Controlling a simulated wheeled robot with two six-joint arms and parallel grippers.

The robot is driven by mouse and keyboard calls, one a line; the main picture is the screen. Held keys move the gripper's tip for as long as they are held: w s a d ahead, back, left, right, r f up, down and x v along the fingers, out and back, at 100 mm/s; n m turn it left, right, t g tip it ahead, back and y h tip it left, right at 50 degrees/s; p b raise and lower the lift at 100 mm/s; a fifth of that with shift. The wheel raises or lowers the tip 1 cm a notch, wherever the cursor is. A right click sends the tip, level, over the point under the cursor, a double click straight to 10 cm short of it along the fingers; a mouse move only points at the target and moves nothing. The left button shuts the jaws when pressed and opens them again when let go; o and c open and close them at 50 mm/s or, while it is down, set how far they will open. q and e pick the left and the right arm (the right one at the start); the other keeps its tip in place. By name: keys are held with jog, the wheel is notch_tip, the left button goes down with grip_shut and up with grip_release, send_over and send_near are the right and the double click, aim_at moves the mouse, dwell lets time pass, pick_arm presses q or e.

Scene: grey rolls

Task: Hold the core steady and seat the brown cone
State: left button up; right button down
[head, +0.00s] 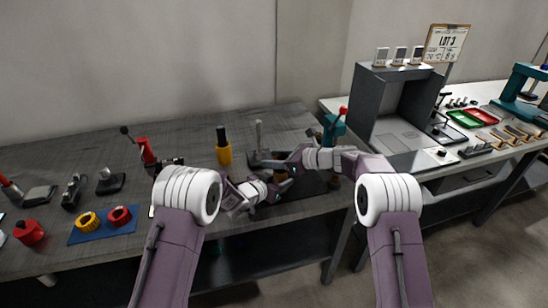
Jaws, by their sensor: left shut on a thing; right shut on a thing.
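A small brown piece, seemingly the brown cone (281,175), shows between my two grippers above the dark worktable (80,155). My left gripper (270,188) is the lower one, shut just below and to the left of the brown piece. My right gripper (276,162) reaches in from the right and is shut close above the brown piece. The core is mostly hidden by the grippers, and its outline is too small to make out. I cannot tell whether cone and core touch.
A yellow holder with a black top (223,148) and a red-handled tool (146,152) stand to the left. A blue mat (101,231) carries yellow and red rings. A grey open cabinet (366,95) stands on the right bench. The back left tabletop is clear.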

jog(key=shift+f, duration=0.35)
jog(key=c, duration=0.6)
grip_release()
jog(key=shift+f, duration=0.1)
jog(key=v, duration=1.2)
